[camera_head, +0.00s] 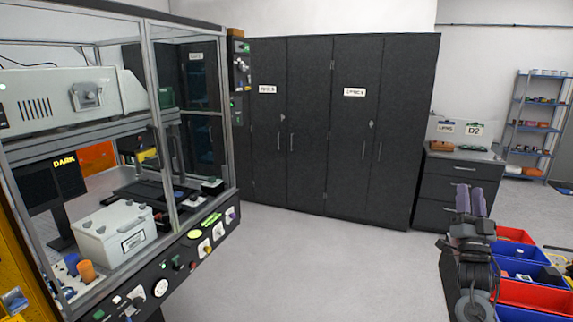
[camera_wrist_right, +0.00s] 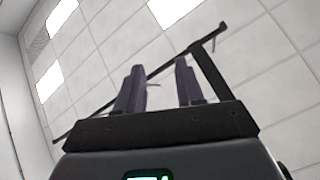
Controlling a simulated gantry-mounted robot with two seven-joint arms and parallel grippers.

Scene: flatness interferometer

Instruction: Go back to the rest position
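My right gripper (camera_head: 470,200) stands upright at the lower right of the head view, fingers pointing up, in front of the grey drawer unit and left of the coloured bins. In the right wrist view my right gripper (camera_wrist_right: 158,88) shows two dark fingers apart with nothing between them, against the ceiling. My left gripper is in neither view.
A framed glass enclosure (camera_head: 150,130) with a button panel (camera_head: 190,255) fills the left. Dark cabinets (camera_head: 310,130) stand at the back. A drawer unit (camera_head: 450,190), red and blue bins (camera_head: 540,295) and a shelf rack (camera_head: 535,125) are right. The middle floor (camera_head: 300,270) is clear.

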